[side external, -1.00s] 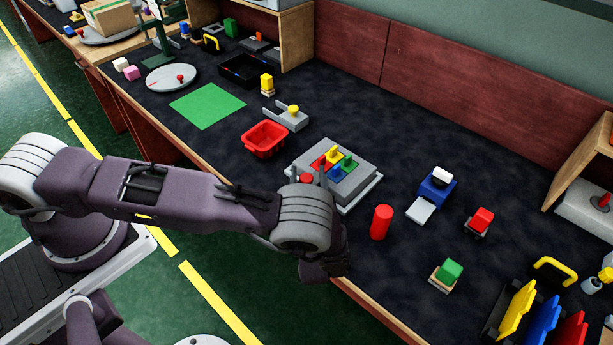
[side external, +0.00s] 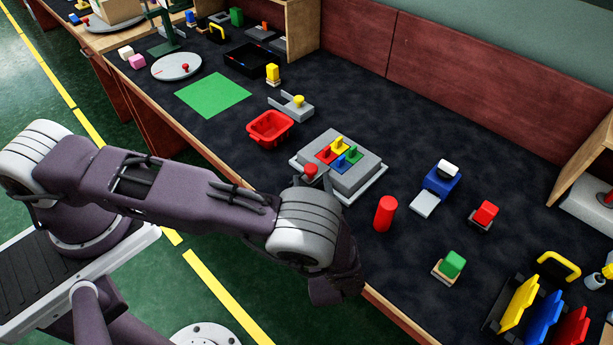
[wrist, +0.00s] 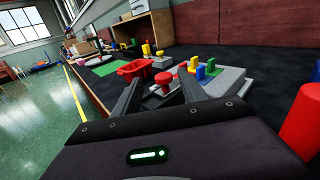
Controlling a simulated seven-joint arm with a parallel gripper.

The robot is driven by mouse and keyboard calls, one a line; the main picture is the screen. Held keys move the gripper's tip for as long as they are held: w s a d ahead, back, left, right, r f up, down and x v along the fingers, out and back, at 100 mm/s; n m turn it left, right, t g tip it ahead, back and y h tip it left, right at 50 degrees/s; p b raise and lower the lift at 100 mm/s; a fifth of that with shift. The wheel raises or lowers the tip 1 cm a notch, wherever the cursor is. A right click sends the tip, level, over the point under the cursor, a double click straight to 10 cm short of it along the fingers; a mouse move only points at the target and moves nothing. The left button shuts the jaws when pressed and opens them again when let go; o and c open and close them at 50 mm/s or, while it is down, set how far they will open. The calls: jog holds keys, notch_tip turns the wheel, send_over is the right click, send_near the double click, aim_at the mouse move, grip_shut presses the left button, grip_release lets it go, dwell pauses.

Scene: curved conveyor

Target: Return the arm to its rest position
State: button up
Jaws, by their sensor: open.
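My gripper shows in the wrist view (wrist: 163,88) with its two dark fingers spread apart and nothing between them. In the side view my wrist hangs over the table's front edge and mostly hides the gripper; one fingertip shows in front of the grey block board. The board (side external: 372,184) carries red, yellow, blue and green pieces. A red knob (side external: 310,170) stands at the board's near left corner. In the wrist view the red knob (wrist: 164,79) appears beyond and between the fingertips.
A red cylinder (side external: 385,213) stands upright right of my wrist. A red bin (side external: 270,128) and a green mat (side external: 213,94) lie to the left. A green block (side external: 453,263) and a blue device (side external: 441,183) are further right. The aisle floor (side external: 150,275) is open.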

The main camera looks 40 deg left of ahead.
jog(key=s+a+r+n+g+h, duration=0.25)
jog(key=r+n+g, duration=0.2)
jog(key=r, duration=0.25)
jog(key=s+a+r+n+g+h, duration=0.1)
jog(key=s+a+r+n+g, duration=0.2)
jog(key=r+n, duration=0.35)
jog(key=s+a+r+n+g+h, duration=0.2)
jog(key=s+a+r+n+g, duration=0.15)
jog(key=r, duration=0.45)
jog(key=s+d+r+n+t+h, duration=0.2)
jog(key=s+r+n+t+h, duration=0.3)
jog(key=s+r+n, duration=0.5)
jog(key=s+n+h, duration=0.1)
jog(key=s+h, duration=0.1)
jog(key=s, duration=0.2)
jog(key=shift+r+h, duration=0.2)
jog(key=shift+h, duration=0.15)
